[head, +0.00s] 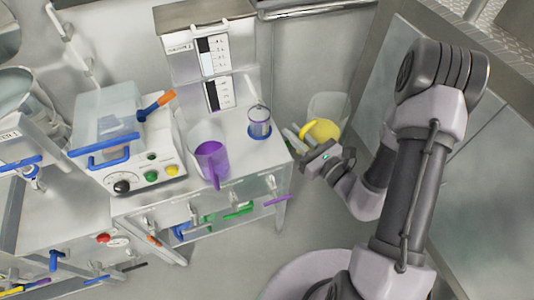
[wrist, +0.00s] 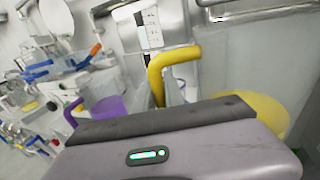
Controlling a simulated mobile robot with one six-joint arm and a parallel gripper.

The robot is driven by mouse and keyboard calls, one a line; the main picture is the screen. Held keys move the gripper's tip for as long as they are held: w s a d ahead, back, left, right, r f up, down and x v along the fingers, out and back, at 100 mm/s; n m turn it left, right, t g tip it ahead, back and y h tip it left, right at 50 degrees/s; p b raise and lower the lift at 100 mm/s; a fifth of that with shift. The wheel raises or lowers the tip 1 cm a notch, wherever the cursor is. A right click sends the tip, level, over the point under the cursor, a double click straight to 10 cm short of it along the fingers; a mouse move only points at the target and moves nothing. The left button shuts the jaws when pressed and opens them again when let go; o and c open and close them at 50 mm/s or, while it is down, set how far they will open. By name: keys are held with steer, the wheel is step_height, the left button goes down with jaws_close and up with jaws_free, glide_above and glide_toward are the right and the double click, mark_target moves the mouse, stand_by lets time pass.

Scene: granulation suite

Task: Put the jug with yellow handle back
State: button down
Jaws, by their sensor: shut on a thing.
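The jug with yellow handle (head: 328,104) has a clear body and a yellow handle and yellow part. It is in the air to the right of the white table's right end in the head view. My gripper (head: 297,139) is shut on its yellow handle. In the wrist view the bent yellow handle (wrist: 172,66) rises in front of my gripper's body, and a yellow part (wrist: 262,110) shows at the right.
A purple jug (head: 212,160) stands on the white table (head: 238,175), left of a small clear vessel (head: 259,121) on a blue spot. A white machine with knobs (head: 150,178) stands further left. Coloured handles line the table's front. A wall panel (head: 310,60) is behind.

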steer(key=s+a+r+n+g+y+p, duration=0.15)
steer(key=a+n+g+y, duration=0.35)
steer(key=a, duration=0.9)
steer(key=shift+g, duration=0.4)
steer(key=f+b, duration=0.1)
steer(key=f, duration=0.2)
steer(key=f+b, duration=0.1)
steer(key=f, duration=0.2)
steer(key=f+b, duration=0.2)
steer(key=f, duration=0.1)
steer(key=shift+s+a+f, duration=0.15)
steer(key=shift+a+f, duration=0.15)
steer(key=shift+a, duration=0.1)
steer(key=shift+f+b, duration=0.2)
steer(key=shift+b, duration=0.1)
steer(key=c, duration=1.4)
jaws_free()
steer(key=shift+c, duration=0.2)
